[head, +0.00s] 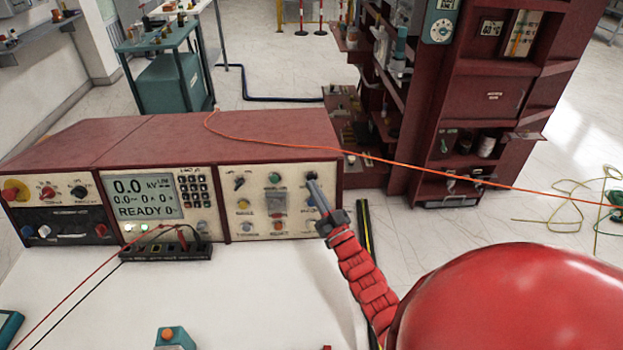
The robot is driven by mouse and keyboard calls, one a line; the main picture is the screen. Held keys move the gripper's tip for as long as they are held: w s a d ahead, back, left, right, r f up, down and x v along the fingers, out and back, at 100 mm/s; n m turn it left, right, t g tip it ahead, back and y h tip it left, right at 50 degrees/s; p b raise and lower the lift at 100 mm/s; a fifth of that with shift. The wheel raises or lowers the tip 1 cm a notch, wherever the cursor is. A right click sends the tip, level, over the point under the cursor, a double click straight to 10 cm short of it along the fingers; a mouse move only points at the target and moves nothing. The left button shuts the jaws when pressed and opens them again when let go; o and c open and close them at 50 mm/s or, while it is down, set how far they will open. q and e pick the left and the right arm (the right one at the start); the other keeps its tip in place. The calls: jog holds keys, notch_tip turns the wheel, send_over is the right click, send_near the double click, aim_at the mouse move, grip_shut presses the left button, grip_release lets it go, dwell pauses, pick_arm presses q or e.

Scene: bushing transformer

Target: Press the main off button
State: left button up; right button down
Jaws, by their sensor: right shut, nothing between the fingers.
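A red test console (215,135) with cream front panels stands on a white bench. Its right panel (258,206) has a green button (274,178), a red button (278,226), yellow, blue and other small buttons and a dark knob (239,181). The labels are too small to tell which is the main off button. My right gripper (312,183) is shut and empty, in front of this panel's upper right edge. It covers part of the panel there; I cannot tell whether it touches. My left gripper is not in view.
The middle panel has a display (142,194) reading READY. A black terminal block (166,248) with red and black leads sits in front. An orange cable (400,163) runs from behind the console to the right. A dark red shelf cabinet (495,95) stands behind. The white bench top (250,290) is mostly clear.

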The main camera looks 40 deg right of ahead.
jog(key=shift+w+f, duration=0.1)
dwell(0.5)
jog(key=shift+w+d+b, duration=0.2)
jog(key=shift+w+b, duration=0.1)
jog(key=shift+b, duration=0.1)
jog(key=shift+w+d+f+b, duration=0.1)
jog(key=shift+w+d+b, duration=0.15)
jog(key=shift+w+b, duration=0.15)
dwell(0.6)
jog(key=shift+s, duration=0.15)
jog(key=shift+s+a+p, duration=0.45)
jog(key=shift+s+p, duration=0.15)
jog(key=shift+s, duration=0.05)
